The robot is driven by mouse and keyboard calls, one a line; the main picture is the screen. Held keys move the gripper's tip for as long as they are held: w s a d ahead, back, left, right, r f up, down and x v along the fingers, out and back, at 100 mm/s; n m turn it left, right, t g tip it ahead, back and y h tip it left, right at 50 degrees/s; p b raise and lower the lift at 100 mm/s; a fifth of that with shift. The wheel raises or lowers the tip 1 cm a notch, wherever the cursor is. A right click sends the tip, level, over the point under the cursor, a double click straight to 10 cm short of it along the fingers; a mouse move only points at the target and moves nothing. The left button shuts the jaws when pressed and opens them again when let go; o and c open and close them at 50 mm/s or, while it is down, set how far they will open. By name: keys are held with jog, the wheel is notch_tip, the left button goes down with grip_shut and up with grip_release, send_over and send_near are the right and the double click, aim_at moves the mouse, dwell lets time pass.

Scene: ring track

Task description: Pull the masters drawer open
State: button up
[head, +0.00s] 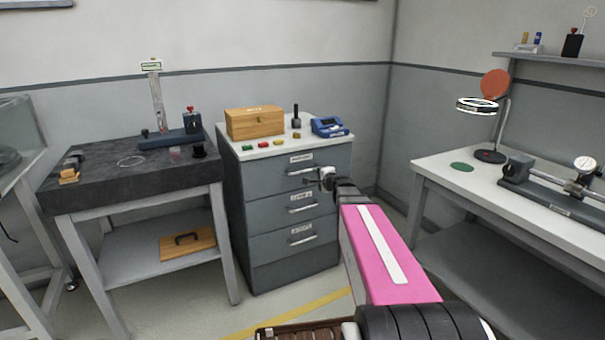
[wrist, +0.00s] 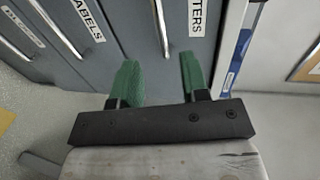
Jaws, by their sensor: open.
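The grey drawer cabinet (head: 262,215) stands in the middle of the head view, its labelled drawers all shut. The top drawer's label (wrist: 197,16) ends in "TERS" in the wrist view; its start is cut off. That drawer's bar handle (head: 302,171) also shows in the wrist view (wrist: 161,28). My gripper (head: 324,178) is at the right part of the top drawer front, near the handle. In the wrist view its green fingers (wrist: 158,72) are spread, open and empty, with the handle lined up between them and just ahead. I cannot tell the exact depth gap.
The drawer below reads "LABELS" (wrist: 87,20). A wooden box (head: 254,122), coloured blocks and a blue device (head: 329,126) stand on the cabinet top. A dark-topped table (head: 105,190) is at left, a white bench (head: 440,180) at right. Floor in front of the cabinet is clear.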

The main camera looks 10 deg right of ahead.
aim_at(308, 171)
jog(key=x, duration=1.1)
jog(key=shift+s, duration=0.1)
grip_shut()
